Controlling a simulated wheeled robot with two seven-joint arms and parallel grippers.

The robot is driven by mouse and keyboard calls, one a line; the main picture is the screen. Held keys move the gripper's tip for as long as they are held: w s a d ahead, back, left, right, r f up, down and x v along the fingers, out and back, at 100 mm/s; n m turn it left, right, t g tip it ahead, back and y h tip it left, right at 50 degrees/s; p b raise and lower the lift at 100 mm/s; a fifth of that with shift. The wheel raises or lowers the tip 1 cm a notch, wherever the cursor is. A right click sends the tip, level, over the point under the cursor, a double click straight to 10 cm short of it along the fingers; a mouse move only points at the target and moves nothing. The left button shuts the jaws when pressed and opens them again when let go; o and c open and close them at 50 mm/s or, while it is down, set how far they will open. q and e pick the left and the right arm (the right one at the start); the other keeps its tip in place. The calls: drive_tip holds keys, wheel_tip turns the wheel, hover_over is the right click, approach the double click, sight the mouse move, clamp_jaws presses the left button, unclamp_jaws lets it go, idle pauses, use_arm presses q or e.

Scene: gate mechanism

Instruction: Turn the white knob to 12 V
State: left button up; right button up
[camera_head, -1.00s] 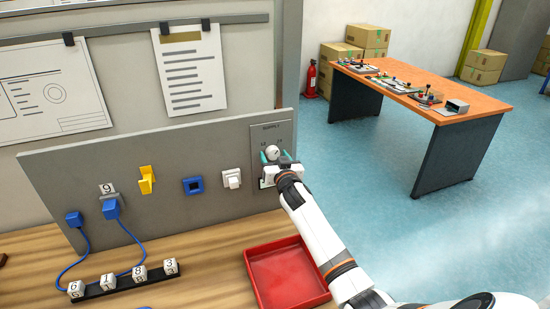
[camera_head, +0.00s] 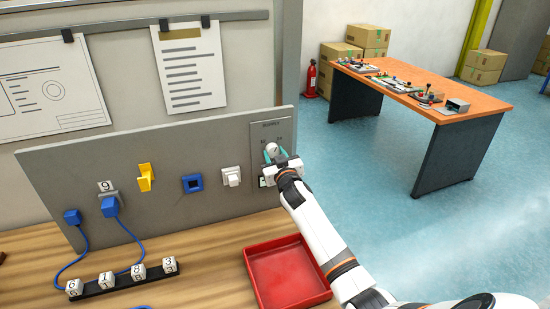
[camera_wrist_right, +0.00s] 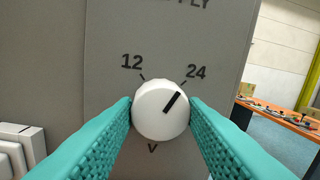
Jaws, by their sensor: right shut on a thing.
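The white knob (camera_wrist_right: 158,112) sits on the grey supply panel (camera_wrist_right: 205,40). In the right wrist view its black pointer line points up and right, toward the "24" mark. The "12" mark is at the upper left of the knob. My right gripper (camera_wrist_right: 161,116) is shut on the knob, with one teal finger touching each side. In the head view the knob (camera_head: 271,149) shows between the fingertips of my right gripper (camera_head: 273,155). Part of the panel below the knob is hidden by the gripper. My left gripper is not in view.
The grey board (camera_head: 60,165) also carries a white switch (camera_head: 231,176), a blue square socket (camera_head: 192,184), a yellow lever (camera_head: 146,178) and blue plugs (camera_head: 110,206). A red tray (camera_head: 287,272) lies on the wooden table below. An orange-topped table (camera_head: 430,85) stands at the back right.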

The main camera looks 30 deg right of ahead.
drive_tip(key=n+b, duration=0.1)
drive_tip(key=n, duration=0.5)
drive_tip(key=shift+n+b, duration=0.3)
drive_tip(key=n, duration=0.3)
drive_tip(key=shift+n+t+y, duration=0.3)
drive_tip(key=shift+d+n+b, duration=0.1)
drive_tip(key=shift+n+b, duration=0.2)
drive_tip(key=shift+n, duration=1.3)
drive_tip(key=o, duration=1)
drive_tip(key=shift+c, duration=0.2)
drive_tip(key=shift+f, duration=0.1)
